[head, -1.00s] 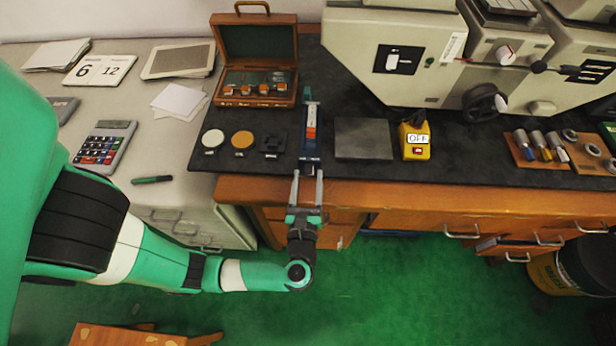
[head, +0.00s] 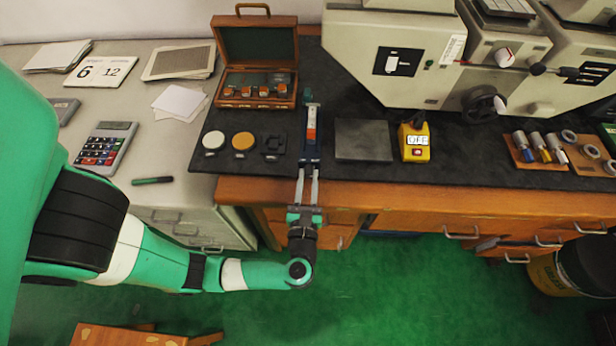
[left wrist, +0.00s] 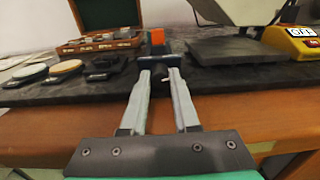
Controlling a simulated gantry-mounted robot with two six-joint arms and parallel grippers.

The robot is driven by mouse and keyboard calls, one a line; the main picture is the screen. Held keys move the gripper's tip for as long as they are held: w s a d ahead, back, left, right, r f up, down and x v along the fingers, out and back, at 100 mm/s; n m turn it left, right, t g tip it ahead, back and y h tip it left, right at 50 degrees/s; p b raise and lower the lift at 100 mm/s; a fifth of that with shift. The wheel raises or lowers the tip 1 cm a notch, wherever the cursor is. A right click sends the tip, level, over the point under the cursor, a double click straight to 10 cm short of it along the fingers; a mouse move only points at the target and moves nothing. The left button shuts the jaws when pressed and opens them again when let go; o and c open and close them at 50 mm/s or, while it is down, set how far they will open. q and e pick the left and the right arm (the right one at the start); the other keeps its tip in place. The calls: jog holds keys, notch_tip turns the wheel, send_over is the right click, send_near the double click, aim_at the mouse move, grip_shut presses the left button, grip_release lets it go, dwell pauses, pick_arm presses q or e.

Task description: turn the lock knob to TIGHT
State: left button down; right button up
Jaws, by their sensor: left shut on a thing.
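A narrow dark blue fixture (head: 311,140) with an orange-red block on it stands near the front edge of the black bench mat. It also shows in the left wrist view (left wrist: 162,59), straight ahead of the fingers. My left gripper (head: 308,168) reaches it from the front, its two long grey fingers closed on the small lock knob at the fixture's near end. In the left wrist view, my left gripper (left wrist: 160,76) has its fingertips against the fixture's front. The knob is mostly hidden between them, and I cannot read its setting. My right gripper is not in view.
Left of the fixture lie a white disc (head: 213,140), an orange disc (head: 242,141) and a black part (head: 272,144). An open wooden case (head: 256,92) stands behind. A grey plate (head: 362,139) and a yellow box marked OFF (head: 415,140) are to the right.

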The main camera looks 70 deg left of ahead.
pick_arm(q)
jog(key=shift+r+m+p, duration=0.2)
jog(key=shift+m+p, duration=0.1)
jog(key=shift+m, duration=0.5)
jog(key=shift+f+m, duration=0.15)
jog(key=shift+m, duration=0.45)
jog(key=c, duration=0.7)
grip_release()
jog(key=shift+o, duration=0.2)
jog(key=v, duration=1.1)
jog(key=shift+s+d, duration=0.2)
jog(key=shift+d, duration=0.1)
jog(key=shift+a, duration=0.1)
